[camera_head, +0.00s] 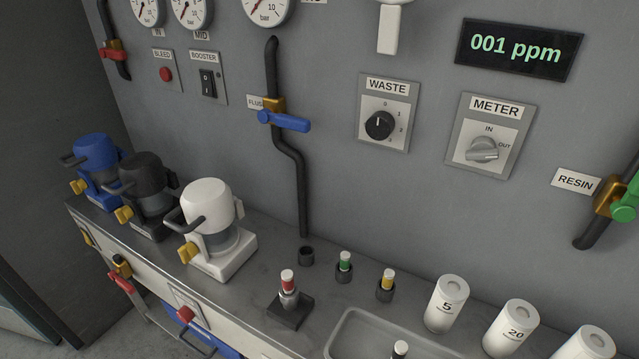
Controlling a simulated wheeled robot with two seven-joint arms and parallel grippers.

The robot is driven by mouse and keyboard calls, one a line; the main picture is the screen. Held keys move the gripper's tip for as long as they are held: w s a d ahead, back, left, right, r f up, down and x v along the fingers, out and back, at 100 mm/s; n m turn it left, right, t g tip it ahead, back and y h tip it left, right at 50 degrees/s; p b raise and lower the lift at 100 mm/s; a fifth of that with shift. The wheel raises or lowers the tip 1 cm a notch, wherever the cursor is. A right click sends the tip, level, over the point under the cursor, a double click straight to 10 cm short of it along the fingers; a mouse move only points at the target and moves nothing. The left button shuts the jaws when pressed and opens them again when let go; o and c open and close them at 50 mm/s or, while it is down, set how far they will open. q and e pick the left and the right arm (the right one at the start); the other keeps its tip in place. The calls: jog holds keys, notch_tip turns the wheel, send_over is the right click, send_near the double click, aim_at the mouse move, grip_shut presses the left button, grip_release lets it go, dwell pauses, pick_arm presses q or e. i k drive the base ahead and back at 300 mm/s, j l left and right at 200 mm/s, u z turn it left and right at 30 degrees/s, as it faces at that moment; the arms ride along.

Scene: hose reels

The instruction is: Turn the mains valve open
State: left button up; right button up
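No label reading "mains" is in view, so I cannot tell which valve is the mains valve. A red-handled valve (112,48) sits on a dark pipe at the upper left of the wall, its handle roughly crosswise to the pipe. Another red-handled valve (121,281) is low on the bench front at the left. A blue-handled valve (284,121) beside the partly hidden FLUSH label has its handle across its pipe. A green-handled valve (627,205) is by the RESIN label at the right edge. Neither of my grippers shows.
Blue (97,160), black (147,190) and white (214,225) housings stand on the bench at left. Small bottles, a tray (345,345) and white cartridges (447,303) fill its right part. The wall holds gauges, a BOOSTER switch (207,83), a WASTE knob (379,125) and a METER knob (483,149).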

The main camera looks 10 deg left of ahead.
aim_at(105, 53)
jog(key=u, duration=1.35)
jog(key=i+j+z, duration=0.1)
jog(key=i+j, duration=0.4)
jog(key=i+j+z, duration=0.1)
jog(key=i+j, duration=0.35)
jog(key=j, duration=0.15)
jog(key=i+j, duration=0.5)
jog(key=j+z, duration=0.05)
jog(key=j, duration=0.05)
